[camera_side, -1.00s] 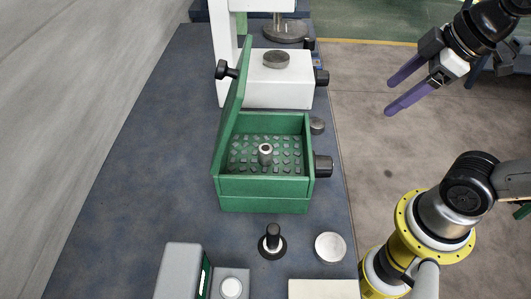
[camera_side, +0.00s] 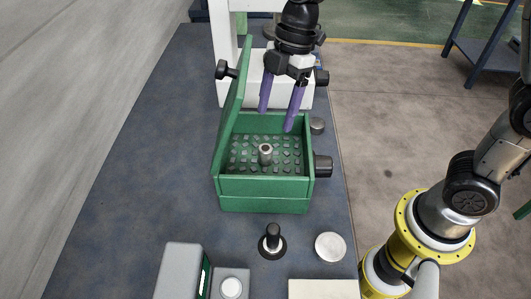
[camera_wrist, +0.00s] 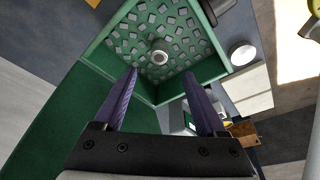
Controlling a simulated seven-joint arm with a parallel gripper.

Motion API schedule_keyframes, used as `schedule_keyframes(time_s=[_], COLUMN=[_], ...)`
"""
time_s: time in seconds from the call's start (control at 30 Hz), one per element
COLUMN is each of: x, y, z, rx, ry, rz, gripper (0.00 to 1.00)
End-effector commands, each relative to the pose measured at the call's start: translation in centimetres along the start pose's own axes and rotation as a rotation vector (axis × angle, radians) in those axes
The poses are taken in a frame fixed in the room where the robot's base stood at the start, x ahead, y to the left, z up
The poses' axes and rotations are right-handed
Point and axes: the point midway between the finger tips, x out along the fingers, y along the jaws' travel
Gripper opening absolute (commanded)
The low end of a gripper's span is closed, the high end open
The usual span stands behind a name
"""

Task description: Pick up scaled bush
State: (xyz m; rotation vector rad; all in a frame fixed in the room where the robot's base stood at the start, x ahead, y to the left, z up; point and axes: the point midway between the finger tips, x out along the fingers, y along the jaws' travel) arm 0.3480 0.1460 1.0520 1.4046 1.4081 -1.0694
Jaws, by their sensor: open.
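The bush (camera_side: 265,154) is a small grey metal cylinder with a hole in its top. It stands upright in the green box (camera_side: 263,203), whose floor is covered with small grey studs. In the wrist view the bush (camera_wrist: 160,57) shows end-on, beyond the fingertips. My gripper (camera_side: 276,121) has two purple fingers, open and empty. In the side view it hangs fingers down over the back of the box, above and behind the bush, apart from it. In the wrist view my gripper (camera_wrist: 160,75) has its fingers spread on either side below the bush.
The box's green lid (camera_side: 232,105) stands raised on the left. A dark knob (camera_side: 323,166) sticks out on the right. A white machine (camera_side: 228,60) stands behind. In front are a black-handled post (camera_side: 272,240) and a round metal disc (camera_side: 330,247). The left bench is clear.

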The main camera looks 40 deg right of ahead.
Motion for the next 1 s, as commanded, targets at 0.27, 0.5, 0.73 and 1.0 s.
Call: schedule_keyframes(time_s=[0.27, 0.5, 0.73, 1.0], x=[4.4, 6.1, 9.3, 10.2], y=[0.0, 0.0, 0.1, 0.1], z=[0.0, 0.0, 0.0, -0.1], rx=[0.000, 0.000, 0.000, 0.000], ry=[0.000, -0.001, -0.001, -0.001], rz=[-0.001, -0.002, -0.002, 0.002], gripper=[0.74, 0.74, 0.74, 0.74])
